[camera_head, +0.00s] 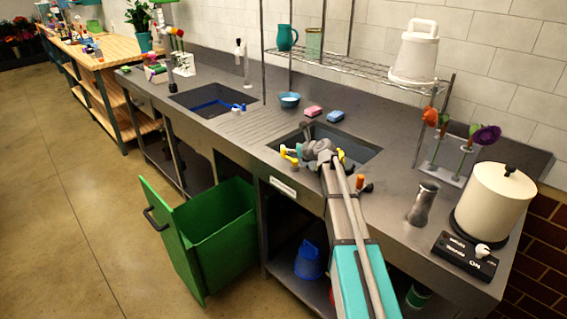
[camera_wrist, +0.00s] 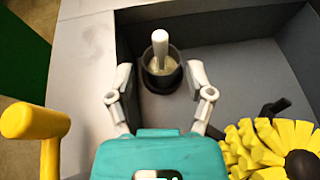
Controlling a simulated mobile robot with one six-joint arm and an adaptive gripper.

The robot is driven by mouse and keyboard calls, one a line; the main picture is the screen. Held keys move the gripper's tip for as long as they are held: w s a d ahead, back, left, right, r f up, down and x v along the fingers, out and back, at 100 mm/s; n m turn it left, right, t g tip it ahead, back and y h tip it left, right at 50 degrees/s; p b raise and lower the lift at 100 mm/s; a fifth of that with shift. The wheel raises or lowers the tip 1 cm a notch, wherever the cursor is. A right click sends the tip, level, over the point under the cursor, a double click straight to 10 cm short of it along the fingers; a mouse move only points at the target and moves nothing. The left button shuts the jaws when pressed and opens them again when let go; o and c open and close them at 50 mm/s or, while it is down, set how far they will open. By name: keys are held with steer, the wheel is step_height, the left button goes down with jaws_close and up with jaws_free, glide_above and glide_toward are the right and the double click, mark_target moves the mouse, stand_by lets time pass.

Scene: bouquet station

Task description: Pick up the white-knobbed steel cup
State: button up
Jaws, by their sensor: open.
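In the wrist view, a dark, round steel-looking cup (camera_wrist: 149,81) with an upright white knob (camera_wrist: 160,45) stands in the grey sink basin. My gripper (camera_wrist: 160,80) is open, with one finger on each side of the cup. A gap seems to show at each side, but I cannot tell the exact clearance. In the head view, my gripper (camera_head: 312,151) is over the right-hand sink (camera_head: 360,147). I cannot make out the cup there; my arm and gripper cover part of the sink.
A steel cylinder (camera_head: 423,203) and a cream pot (camera_head: 493,201) stand on the counter at right. A green bin (camera_head: 215,235) is tilted out below the counter.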

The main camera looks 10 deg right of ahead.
mark_target(283, 146)
steer(key=shift+b+x, duration=1.45)
steer(key=shift+x, duration=2.35)
jaws_close()
